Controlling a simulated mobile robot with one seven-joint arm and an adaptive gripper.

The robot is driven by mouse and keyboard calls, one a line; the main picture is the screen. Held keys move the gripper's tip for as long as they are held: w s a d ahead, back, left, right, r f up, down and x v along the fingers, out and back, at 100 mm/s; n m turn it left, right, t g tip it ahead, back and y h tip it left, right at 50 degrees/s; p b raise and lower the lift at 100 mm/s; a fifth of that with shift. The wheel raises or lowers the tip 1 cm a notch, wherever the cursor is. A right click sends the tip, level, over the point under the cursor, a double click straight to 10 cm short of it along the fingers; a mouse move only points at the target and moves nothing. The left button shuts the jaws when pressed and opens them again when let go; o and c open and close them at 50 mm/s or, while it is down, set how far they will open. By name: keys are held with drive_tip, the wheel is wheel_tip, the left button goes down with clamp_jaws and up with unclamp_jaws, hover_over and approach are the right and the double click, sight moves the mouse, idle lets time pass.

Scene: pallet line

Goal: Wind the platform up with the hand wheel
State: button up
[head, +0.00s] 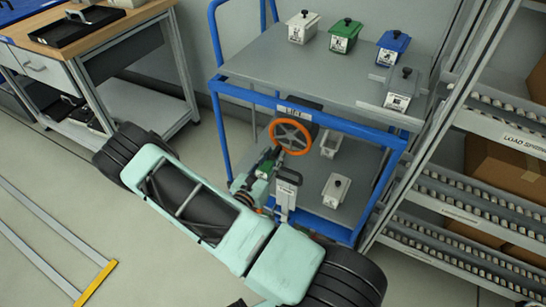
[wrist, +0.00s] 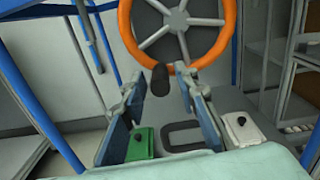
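The orange-rimmed hand wheel (head: 291,120) with grey spokes is on the front of the blue-framed cart, below the grey platform (head: 265,62). In the wrist view the wheel (wrist: 226,42) fills the top middle, and its black handle knob (wrist: 160,81) points toward me. My gripper (wrist: 160,90) is open, with one finger on each side of the knob. Gaps show between the knob and both fingers, so I see no contact. In the head view my gripper (head: 272,155) is just below left of the wheel, partly hidden by my arm.
White (head: 303,27), green (head: 345,36), blue (head: 393,47) and grey (head: 403,89) boxes stand on the platform. More boxes, including a white one (head: 336,190), are on the lower shelf. A roller rack (head: 470,190) stands close right, a workbench (head: 150,40) at left.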

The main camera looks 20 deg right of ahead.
clamp_jaws()
drive_tip(key=shift+w+a+r+m, duration=0.1)
drive_tip(key=shift+w+a+m, duration=0.05)
drive_tip(key=shift+m, duration=0.25)
